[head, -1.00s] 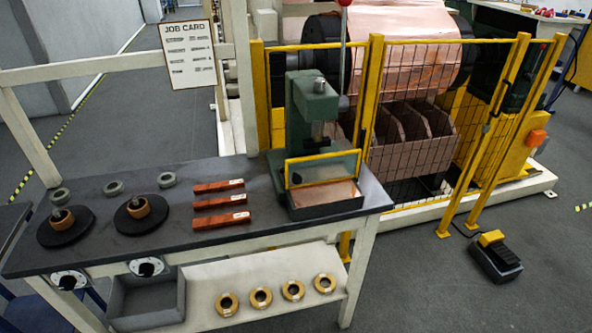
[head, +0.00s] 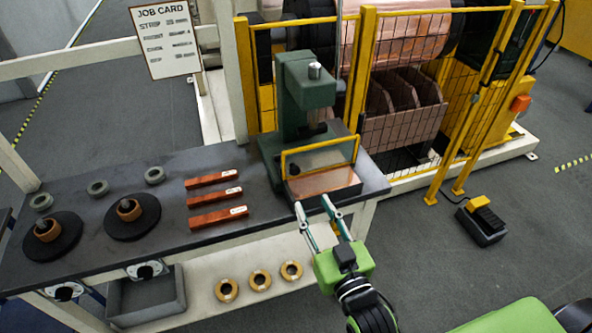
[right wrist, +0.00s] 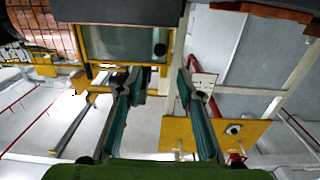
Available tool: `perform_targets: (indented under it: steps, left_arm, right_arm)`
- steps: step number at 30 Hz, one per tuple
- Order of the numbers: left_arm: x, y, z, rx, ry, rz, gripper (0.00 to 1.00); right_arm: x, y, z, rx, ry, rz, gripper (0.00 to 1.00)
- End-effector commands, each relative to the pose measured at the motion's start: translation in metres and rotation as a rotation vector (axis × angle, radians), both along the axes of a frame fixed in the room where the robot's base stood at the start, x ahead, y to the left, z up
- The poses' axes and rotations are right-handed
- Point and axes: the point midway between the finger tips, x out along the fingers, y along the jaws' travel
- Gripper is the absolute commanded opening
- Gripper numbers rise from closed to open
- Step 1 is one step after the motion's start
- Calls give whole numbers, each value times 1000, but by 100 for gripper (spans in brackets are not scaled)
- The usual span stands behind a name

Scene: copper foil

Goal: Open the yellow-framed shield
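The yellow-framed shield (head: 320,148) stands at the front of a green bench press (head: 305,95), over a grey tray with a copper sheet (head: 325,181). Its clear panel shows in the right wrist view (right wrist: 120,42), with a dark round knob on it. My right gripper (head: 313,202) is in front of the tray's front edge, fingers spread and pointing toward the shield. In the right wrist view its two fingers (right wrist: 158,82) are apart with nothing between them, just below the frame's bar. My left gripper is not in view.
Several copper-coloured bars (head: 218,197) lie on the dark bench (head: 165,195) left of the press. Two round black stands (head: 133,218) are further left. A yellow mesh fence (head: 420,60) rises close behind and right of the press.

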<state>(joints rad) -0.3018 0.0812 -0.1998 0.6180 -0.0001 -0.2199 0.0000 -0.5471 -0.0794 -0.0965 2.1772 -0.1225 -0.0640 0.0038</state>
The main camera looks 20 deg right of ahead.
Motion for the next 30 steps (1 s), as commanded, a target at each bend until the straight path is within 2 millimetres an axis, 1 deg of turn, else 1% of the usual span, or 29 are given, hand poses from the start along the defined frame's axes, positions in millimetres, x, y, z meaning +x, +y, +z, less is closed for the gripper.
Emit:
perform_targets:
  steps: [1,9,15,18,21,30]
  left_arm:
    - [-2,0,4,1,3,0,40]
    - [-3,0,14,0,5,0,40]
    - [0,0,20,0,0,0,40]
    - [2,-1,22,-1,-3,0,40]
    - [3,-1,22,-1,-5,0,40]
    - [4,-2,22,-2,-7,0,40]
  right_arm:
    - [10,0,4,1,-4,0,34]
    - [64,2,3,1,-2,1,34]
    - [98,3,2,0,-1,0,34]
    - [109,4,1,0,0,0,34]
    - [115,4,1,0,1,0,34]
    - [118,4,0,1,1,0,34]
